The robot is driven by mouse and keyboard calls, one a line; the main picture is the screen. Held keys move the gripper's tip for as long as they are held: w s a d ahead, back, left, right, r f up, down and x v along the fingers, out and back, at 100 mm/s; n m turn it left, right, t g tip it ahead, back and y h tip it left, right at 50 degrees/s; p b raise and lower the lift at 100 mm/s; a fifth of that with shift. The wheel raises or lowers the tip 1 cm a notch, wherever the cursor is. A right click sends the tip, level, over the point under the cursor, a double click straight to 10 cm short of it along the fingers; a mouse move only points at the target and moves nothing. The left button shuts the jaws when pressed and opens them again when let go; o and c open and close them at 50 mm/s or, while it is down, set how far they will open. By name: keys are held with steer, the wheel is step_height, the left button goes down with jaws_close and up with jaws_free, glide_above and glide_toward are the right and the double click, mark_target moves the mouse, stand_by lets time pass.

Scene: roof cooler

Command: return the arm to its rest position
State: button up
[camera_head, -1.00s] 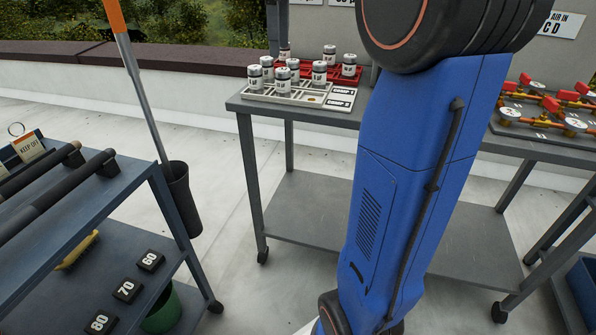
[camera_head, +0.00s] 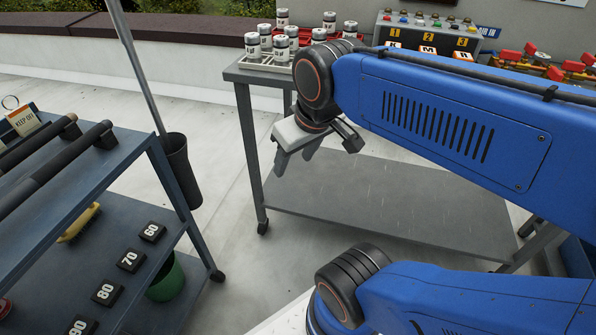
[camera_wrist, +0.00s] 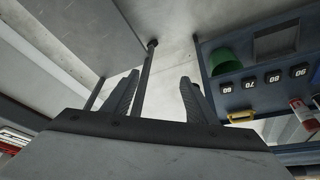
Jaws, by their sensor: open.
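My gripper (camera_head: 296,153) hangs from my blue arm in front of the grey table (camera_head: 240,82), at the left part of the picture's middle. Its fingers point down, above the level of the table's lower shelf. In the wrist view my gripper (camera_wrist: 158,92) shows two fingers spread apart with nothing held between them. My arm is folded, with one blue link crossing the right side and another low in front. Part of the table is hidden behind my arm.
A dark cart (camera_head: 150,165) stands at left, with number blocks (camera_head: 130,260) on its lower shelf. White canisters (camera_head: 281,48) and a button panel (camera_head: 430,32) stand on the table. A black holder (camera_head: 180,165) with a pole hangs on the cart. Pale floor (camera_head: 225,200) lies between cart and table.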

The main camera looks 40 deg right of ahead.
steer(key=s+f, duration=0.1)
steer(key=f, duration=0.1)
steer(key=shift+s+a+f+m, duration=0.2)
steer(key=shift+s+f+m, duration=0.1)
steer(key=shift+s+f, duration=0.05)
